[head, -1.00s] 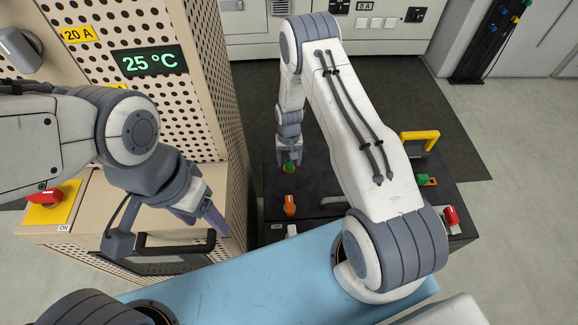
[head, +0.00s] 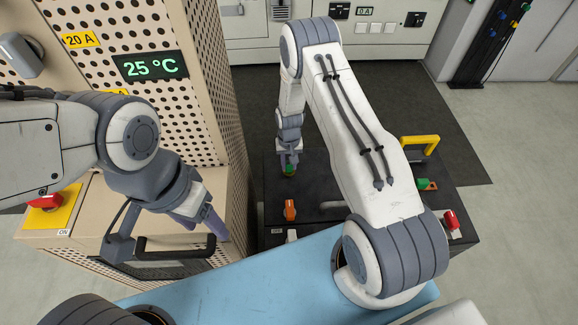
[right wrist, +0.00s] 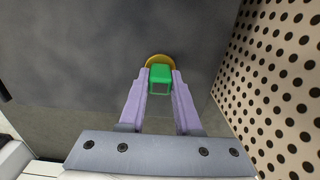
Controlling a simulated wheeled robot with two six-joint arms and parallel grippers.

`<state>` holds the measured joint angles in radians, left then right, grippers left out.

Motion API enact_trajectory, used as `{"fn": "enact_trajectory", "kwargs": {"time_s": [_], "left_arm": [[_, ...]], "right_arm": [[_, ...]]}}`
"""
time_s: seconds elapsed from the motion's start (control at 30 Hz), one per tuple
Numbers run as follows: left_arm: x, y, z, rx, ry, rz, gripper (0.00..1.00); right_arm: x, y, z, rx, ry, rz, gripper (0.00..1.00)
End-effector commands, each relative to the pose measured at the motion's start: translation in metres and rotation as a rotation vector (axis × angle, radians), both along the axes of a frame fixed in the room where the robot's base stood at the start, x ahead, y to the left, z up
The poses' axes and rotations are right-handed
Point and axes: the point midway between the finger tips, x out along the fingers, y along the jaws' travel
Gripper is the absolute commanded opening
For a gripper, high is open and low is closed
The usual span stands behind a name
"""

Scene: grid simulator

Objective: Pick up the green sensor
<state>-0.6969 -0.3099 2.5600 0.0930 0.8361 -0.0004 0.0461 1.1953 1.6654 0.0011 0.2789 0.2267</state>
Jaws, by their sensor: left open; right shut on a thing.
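The green sensor (right wrist: 160,78) is a small green block with a yellow-brown round part showing behind it in the right wrist view. In the head view the green sensor (head: 289,170) is at the far left of the dark tabletop. My right gripper (right wrist: 159,85) is shut on the green sensor, one purple finger on each side. In the head view my right gripper (head: 289,160) points down and partly hides it. I cannot tell whether the sensor is clear of the tabletop. My left gripper (head: 215,222) is open and empty by the beige cabinet's black handle.
The dark tabletop (head: 300,235) holds an orange part (head: 290,210), another green part (head: 427,184), a yellow handle (head: 420,143) and a red knob (head: 451,219). A perforated beige cabinet (head: 215,90) stands close on the left. Its display reads 25 °C.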

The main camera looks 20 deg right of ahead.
Motion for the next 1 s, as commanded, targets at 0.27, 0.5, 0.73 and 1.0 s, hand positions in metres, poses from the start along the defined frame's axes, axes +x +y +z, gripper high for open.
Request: {"fn": "enact_trajectory", "kwargs": {"time_s": [0.27, 0.5, 0.73, 1.0], "left_arm": [[0.000, 0.000, 0.003, 0.000, 0.000, 0.000, 0.62], [0.000, 0.000, 0.004, 0.000, 0.000, 0.000, 0.62], [0.000, 0.000, 0.005, 0.000, 0.000, 0.000, 0.62], [0.000, 0.000, 0.005, 0.000, 0.000, 0.000, 0.62]], "right_arm": [[-0.011, -0.022, 0.045, -0.001, 0.001, -0.007, 0.00], [-0.035, -0.068, 0.076, -0.001, 0.001, -0.006, 0.00], [-0.049, -0.097, 0.094, -0.001, 0.001, -0.003, 0.00], [-0.053, -0.105, 0.100, -0.001, 0.001, 0.000, 0.00]]}}
